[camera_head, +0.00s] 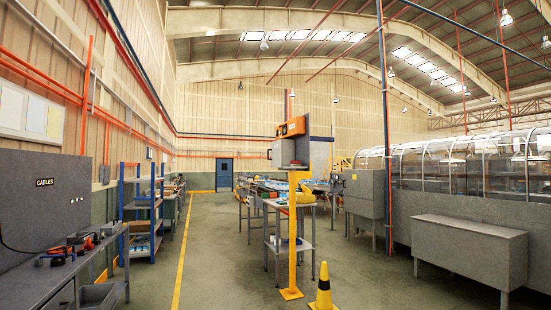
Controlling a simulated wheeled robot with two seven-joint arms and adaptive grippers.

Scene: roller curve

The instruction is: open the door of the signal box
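A grey box with an orange top (291,128) stands on a yellow post (292,225) near the middle of the camera_head view; it looks like the signal box. Its grey front or side (280,153) faces me, and a darker panel is at its right. It is too small to tell which face is the door or how far open it is. Neither of my grippers shows in this view.
A yellow and black cone (323,290) stands right of the post's base. A workbench with tools (75,250) is at the left, a blue shelf (142,215) behind it. A grey cabinet (470,245) is at the right.

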